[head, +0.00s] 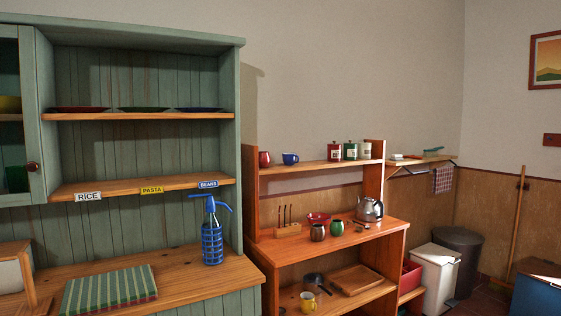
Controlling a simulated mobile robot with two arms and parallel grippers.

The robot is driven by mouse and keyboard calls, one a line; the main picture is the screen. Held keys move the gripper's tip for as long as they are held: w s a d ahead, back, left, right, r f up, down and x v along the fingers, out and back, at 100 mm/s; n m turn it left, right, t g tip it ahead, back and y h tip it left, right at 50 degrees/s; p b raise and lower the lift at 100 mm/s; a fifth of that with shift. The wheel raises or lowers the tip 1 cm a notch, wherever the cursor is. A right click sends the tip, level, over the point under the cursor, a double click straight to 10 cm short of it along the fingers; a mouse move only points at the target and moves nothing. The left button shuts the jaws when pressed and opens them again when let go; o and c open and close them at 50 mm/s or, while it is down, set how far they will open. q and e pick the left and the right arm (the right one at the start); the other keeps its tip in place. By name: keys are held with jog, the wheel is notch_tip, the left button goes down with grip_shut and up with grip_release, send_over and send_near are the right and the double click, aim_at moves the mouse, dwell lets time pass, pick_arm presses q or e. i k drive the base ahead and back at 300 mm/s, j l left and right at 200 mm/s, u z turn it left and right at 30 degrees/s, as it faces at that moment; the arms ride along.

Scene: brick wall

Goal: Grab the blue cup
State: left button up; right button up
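The blue cup (290,159) is small and sits upright on the top shelf of the orange-brown wooden shelf unit (322,167), near its left end. A dark red cup (264,159) stands just to its left. Bare shelf lies to its right, before the canisters. Neither of my grippers shows in the head view.
Red, green and white canisters (351,151) stand farther right on that shelf. A green cabinet (140,60) with a blue siphon bottle (212,238) stands at left.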

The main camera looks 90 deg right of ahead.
aim_at(289, 159)
jog(key=z, duration=2.85)
jog(key=i+l+u, duration=0.1)
jog(key=u, duration=0.4)
jog(key=i+l+u, duration=0.2)
jog(key=u, duration=0.25)
jog(key=i, duration=0.05)
